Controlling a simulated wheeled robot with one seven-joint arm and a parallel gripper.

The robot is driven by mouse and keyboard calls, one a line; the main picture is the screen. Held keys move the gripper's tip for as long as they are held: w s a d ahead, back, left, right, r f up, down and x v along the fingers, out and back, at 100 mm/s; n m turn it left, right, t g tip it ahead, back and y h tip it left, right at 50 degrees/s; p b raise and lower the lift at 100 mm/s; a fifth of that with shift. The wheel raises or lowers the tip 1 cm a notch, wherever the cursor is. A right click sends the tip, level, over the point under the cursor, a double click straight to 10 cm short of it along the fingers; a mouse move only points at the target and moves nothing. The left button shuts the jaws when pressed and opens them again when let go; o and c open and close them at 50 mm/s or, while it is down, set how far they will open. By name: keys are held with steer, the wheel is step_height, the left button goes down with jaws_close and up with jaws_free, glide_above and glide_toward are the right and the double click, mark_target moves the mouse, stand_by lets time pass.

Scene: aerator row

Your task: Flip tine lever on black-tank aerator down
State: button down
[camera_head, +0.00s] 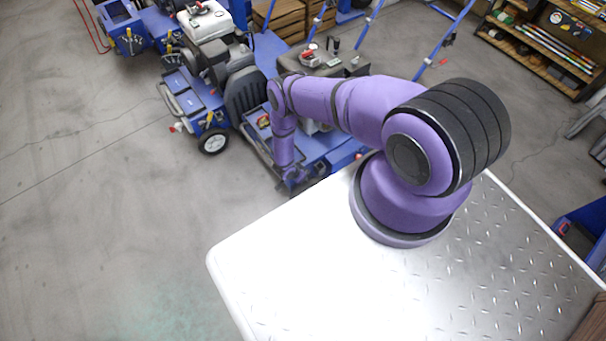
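The black-tank aerator stands behind my arm. Its dark tank (340,64) shows above my forearm, and its blue deck (335,150) shows below it. My arm covers much of the machine's middle. A small yellow and red part (263,121) shows at its left side, left of my wrist; I cannot tell whether it is the tine lever or which way it points. My gripper (292,184) hangs downward at the near left edge of this aerator. It is small and dark here, so I cannot tell whether its fingers are open or touching anything.
A blue aerator with a white tank (205,20) stands to the left, close by, with a wheel (213,142) near the gap. Another blue aerator (128,38) is farther left. Wooden crates (290,18) and a shelf (545,45) stand behind. The concrete floor at left is clear.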

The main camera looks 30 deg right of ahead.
steer(key=shift+a, duration=0.1)
stand_by(0.4)
steer(key=c, duration=0.9)
jaws_free()
steer(key=shift+f, duration=0.1)
steer(key=v, duration=1.1)
steer(key=shift+a+f, duration=0.1)
steer(key=shift+w, duration=0.1)
